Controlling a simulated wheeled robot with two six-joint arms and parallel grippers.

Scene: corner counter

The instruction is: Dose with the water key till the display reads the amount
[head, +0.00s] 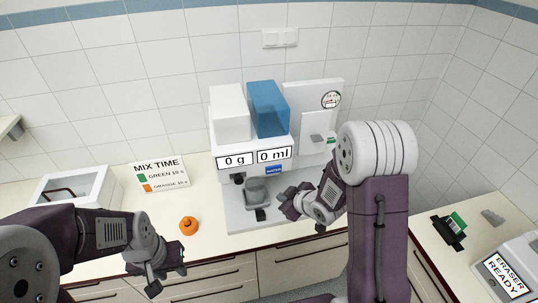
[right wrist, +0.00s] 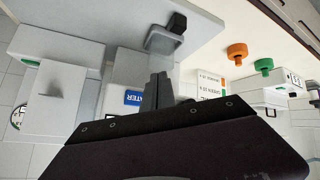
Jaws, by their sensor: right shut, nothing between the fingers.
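The white dosing machine (head: 221,153) stands against the back wall. Its left display (head: 236,161) reads 0 g and its right display (head: 275,155) reads 0 ml. The blue water key (head: 274,169) sits below the displays and also shows in the right wrist view (right wrist: 133,98). A grey cup (head: 256,190) with a black handle stands on the machine's base. My left gripper (head: 168,277) is open and empty at the front left.
An orange knobbed object (head: 188,226) stands on the counter left of the machine. A mix time sign (head: 158,175) and a clear-sided white box (head: 75,186) are further left. A display unit reading "eraser ready" (head: 510,272) and a black-green item (head: 448,231) are on the right counter.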

